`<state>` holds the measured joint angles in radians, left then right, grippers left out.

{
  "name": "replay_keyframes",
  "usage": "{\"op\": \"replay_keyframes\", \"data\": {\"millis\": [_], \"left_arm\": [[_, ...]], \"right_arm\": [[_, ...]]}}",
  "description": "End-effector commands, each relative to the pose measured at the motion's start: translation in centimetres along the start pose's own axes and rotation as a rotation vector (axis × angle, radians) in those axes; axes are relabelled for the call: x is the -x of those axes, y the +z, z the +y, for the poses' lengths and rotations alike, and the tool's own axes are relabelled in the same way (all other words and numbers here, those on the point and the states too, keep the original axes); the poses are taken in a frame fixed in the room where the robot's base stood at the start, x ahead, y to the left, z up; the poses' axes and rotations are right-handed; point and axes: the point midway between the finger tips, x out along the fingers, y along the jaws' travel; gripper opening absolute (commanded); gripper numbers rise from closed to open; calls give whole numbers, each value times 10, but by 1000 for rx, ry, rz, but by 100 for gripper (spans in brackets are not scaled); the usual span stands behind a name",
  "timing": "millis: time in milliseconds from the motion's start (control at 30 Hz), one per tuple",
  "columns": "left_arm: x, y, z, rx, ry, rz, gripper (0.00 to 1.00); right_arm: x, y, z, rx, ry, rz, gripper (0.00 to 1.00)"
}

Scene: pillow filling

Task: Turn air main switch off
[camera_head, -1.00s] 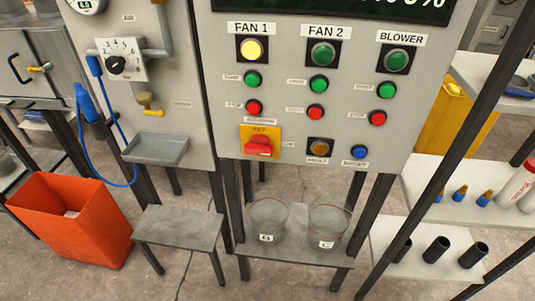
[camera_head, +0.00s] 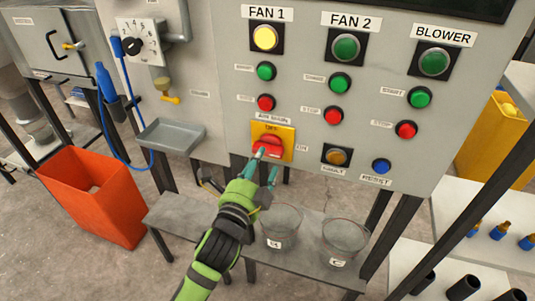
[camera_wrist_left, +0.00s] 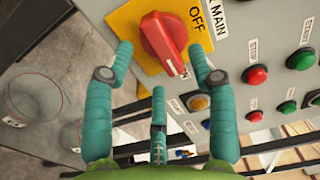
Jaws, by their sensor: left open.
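The air main switch is a red rotary knob (camera_head: 268,145) on a yellow plate (camera_head: 287,134), low on the grey control panel (camera_head: 215,130). In the wrist view the knob (camera_wrist_left: 160,38) has its white-marked end towards the ON label, and OFF is printed on the plate (camera_wrist_left: 200,36). My left gripper (camera_head: 265,170) reaches up from below, just in front of the knob. In the wrist view its teal fingers (camera_wrist_left: 161,62) are spread, with a fingertip on either side of the knob's lower end; I cannot tell whether they touch it. My right gripper is out of view.
Green, red, amber and blue buttons sit close above and right of the switch, including the amber fault button (camera_head: 337,156). Two clear cups (camera_head: 282,227) (camera_head: 344,240) stand on a shelf below. A grey tray (camera_head: 170,136) and orange bin (camera_head: 95,195) are at left.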

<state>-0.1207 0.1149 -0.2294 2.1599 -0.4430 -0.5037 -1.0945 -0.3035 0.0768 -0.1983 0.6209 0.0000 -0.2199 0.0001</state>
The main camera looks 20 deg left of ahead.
Motion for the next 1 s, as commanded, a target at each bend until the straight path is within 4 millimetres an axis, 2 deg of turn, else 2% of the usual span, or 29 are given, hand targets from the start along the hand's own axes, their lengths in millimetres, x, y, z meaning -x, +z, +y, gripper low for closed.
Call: {"op": "replay_keyframes", "data": {"millis": [100,233,600,667,700,733,767,1000], "left_arm": [[-19,0,-2,1,-1,0,57],[-33,0,-1,2,0,0,57],[-40,0,0,3,1,1,57],[-40,0,1,3,1,1,33],[-40,0,1,3,1,1,17],[-40,0,1,3,1,1,5],[-40,0,1,3,1,1,0],[-39,0,0,8,1,1,0]], "right_arm": [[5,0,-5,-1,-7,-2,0],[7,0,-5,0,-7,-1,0],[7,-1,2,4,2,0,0],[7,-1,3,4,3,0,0],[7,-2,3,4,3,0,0],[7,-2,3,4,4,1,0],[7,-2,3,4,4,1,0],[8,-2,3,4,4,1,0]]}}
